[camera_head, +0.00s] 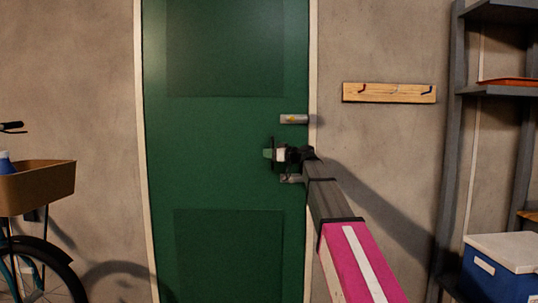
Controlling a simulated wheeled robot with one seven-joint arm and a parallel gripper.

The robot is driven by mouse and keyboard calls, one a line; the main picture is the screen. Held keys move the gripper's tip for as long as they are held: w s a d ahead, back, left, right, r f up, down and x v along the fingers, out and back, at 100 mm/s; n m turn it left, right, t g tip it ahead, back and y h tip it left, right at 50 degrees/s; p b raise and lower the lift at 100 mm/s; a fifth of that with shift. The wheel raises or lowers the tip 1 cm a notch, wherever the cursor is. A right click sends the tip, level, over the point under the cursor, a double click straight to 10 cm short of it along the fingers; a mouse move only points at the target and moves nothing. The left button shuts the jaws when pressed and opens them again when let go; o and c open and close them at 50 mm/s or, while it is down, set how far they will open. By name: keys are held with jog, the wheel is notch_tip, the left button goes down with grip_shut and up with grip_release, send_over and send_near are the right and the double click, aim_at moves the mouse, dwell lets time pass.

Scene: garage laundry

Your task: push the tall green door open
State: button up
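The tall green door (225,155) stands upright in its pale frame, in the middle of the head view. It looks closed, lying flush with the frame. A short metal fitting (293,119) is on its right side, and another metal piece shows just below my gripper, partly covered by it. My gripper (270,154) is in front of the door's right side, between these two metal pieces. My arm reaches up to it from the lower right. I cannot tell whether the gripper touches the door or whether its fingers are open or shut.
A wooden rack with hooks (389,93) is on the wall right of the door. Dark shelves (497,90) stand at the right edge, with a blue box with a white lid (500,270) low beside them. A bicycle with a brown basket (38,187) is at the left.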

jog(key=shift+w+a, duration=0.2)
jog(key=shift+a, duration=0.1)
grip_shut()
jog(key=w, duration=0.7)
jog(key=shift+d, duration=0.2)
grip_release()
